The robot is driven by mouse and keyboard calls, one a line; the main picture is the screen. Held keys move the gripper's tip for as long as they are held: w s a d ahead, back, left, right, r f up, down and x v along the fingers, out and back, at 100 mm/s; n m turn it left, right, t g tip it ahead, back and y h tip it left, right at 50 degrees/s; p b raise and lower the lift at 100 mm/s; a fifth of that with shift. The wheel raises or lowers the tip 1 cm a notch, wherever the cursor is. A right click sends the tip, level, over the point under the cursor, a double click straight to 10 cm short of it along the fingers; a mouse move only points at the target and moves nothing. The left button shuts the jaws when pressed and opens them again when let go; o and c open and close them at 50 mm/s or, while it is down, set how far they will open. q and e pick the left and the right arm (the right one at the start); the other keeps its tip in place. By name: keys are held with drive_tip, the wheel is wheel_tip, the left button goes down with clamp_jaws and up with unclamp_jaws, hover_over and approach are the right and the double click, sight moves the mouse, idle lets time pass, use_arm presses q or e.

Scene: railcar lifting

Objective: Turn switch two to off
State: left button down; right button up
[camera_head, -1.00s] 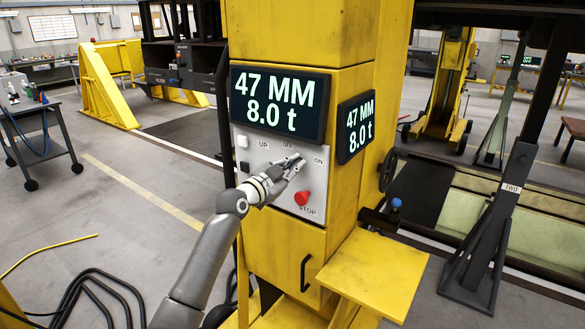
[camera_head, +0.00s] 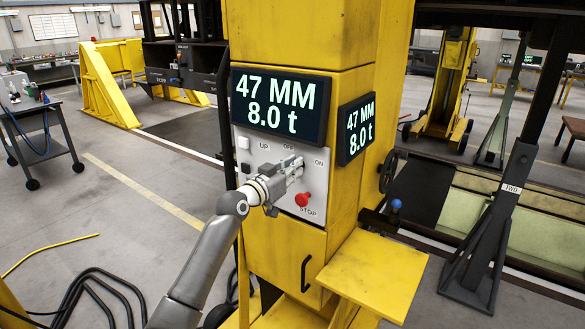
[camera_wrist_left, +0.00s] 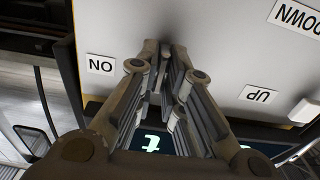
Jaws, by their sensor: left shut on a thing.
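A light grey control panel (camera_head: 246,160) on the yellow lifting column carries UP, OFF and ON labels and a red STOP button (camera_head: 303,199). My left gripper (camera_head: 297,163) reaches the panel just below OFF and left of ON. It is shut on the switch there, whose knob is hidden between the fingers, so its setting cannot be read. In the left wrist view the fingers (camera_wrist_left: 165,48) meet the panel beside the ON label (camera_wrist_left: 101,65). My right gripper is not in view.
Displays above the panel (camera_head: 278,102) and on the column's side (camera_head: 356,128) read 47 MM, 8.0 t. A yellow shelf (camera_head: 375,275) juts out below right. A dark stand (camera_head: 490,225) labelled TWO stands right. A cart (camera_head: 38,135) stands left, with open floor between.

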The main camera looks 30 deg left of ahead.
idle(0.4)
use_arm(q)
drive_tip(key=c, duration=1.5)
unclamp_jaws()
drive_tip(key=shift+c, duration=0.2)
drive_tip(key=s+a, duration=0.1)
drive_tip(key=s, duration=1.1)
drive_tip(key=shift+a, duration=0.3)
